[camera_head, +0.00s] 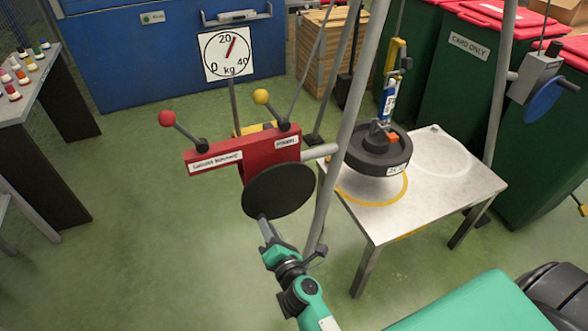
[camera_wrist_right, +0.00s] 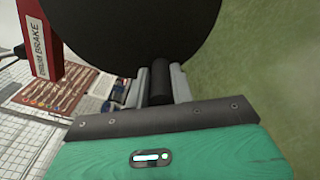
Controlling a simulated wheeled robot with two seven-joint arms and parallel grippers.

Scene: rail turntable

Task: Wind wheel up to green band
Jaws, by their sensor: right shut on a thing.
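A black disc wheel (camera_head: 278,190) is mounted on the front of a red winch box (camera_head: 225,160). My right gripper (camera_head: 266,228) is at the disc's lower edge, shut on its dark handle (camera_wrist_right: 160,82), which sits between the two fingers in the right wrist view. A black wheel-shaped load (camera_head: 378,152) hangs from a blue and white fitting (camera_head: 388,100) under a yellow hook (camera_head: 396,55), over a metal table. A dial (camera_head: 228,54) marked 0, 20, 40 kg has a red needle near 20, tilted right. I see no green band. My left gripper is out of view.
Red-knobbed (camera_head: 167,119) and yellow-knobbed (camera_head: 261,97) levers stand on the winch box. The metal table (camera_head: 440,190) carries a yellow ring. Grey frame legs (camera_head: 345,120) rise beside the winch. Green bins (camera_head: 455,75) stand behind; green floor is open at left.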

